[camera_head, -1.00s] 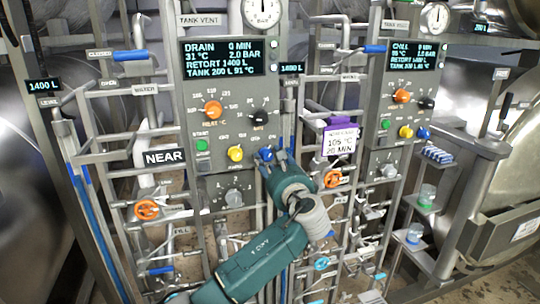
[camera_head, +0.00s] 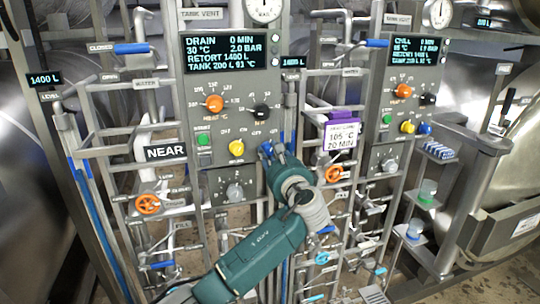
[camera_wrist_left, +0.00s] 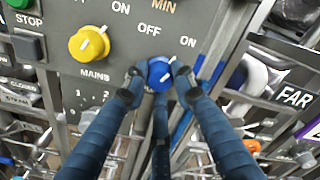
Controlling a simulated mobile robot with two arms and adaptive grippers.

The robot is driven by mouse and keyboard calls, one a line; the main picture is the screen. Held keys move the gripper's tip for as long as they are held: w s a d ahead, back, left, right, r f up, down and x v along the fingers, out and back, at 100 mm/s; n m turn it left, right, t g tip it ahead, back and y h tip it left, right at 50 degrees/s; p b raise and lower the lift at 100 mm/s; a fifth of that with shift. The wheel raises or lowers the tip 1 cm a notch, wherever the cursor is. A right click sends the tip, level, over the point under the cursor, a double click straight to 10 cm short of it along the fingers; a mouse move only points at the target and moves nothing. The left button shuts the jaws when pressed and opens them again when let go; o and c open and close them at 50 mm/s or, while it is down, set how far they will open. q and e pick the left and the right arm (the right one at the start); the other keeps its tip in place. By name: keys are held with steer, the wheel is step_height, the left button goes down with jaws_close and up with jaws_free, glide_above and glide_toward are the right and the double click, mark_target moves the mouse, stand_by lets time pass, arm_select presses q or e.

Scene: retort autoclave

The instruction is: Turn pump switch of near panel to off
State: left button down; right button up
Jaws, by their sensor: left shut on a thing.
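The near panel (camera_head: 223,120) stands left of centre in the head view, beside the NEAR sign (camera_head: 166,152). Its blue knob (camera_head: 266,148) sits at the lower right of the panel, right of the yellow mains knob (camera_head: 236,148). In the left wrist view the blue knob (camera_wrist_left: 160,73) lies below the OFF and ON labels, and its white pointer mark slants to the upper right. My left gripper (camera_head: 272,156) is shut on the blue knob; its fingers (camera_wrist_left: 159,80) touch it from both sides. My right gripper is not in view.
The panel also carries an orange knob (camera_head: 214,103), a black knob (camera_head: 261,111) and a green start button (camera_head: 203,139). Pipes and an orange valve wheel (camera_head: 147,204) surround it. The far panel (camera_head: 408,100) stands further right.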

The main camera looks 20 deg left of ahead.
arm_select(q)
steer(key=shift+d+f+n+b, duration=0.15)
steer(key=shift+f+n+b, duration=0.3)
steer(key=shift+b, duration=0.2)
steer(key=n+b, duration=0.6)
steer(key=shift+d+r, duration=0.1)
steer(key=n+b, duration=0.3)
steer(key=shift+r+n, duration=0.25)
steer(key=shift+r+n+b, duration=0.15)
steer(key=shift+n+b, duration=0.15)
steer(key=shift+n, duration=0.1)
steer(key=shift+r, duration=0.1)
steer(key=c, duration=1.6)
jaws_free()
steer(key=shift+r, duration=0.1)
steer(key=shift+c, duration=0.2)
steer(key=shift+o, duration=1)
steer(key=shift+w, duration=0.1)
steer(key=shift+d, duration=0.15)
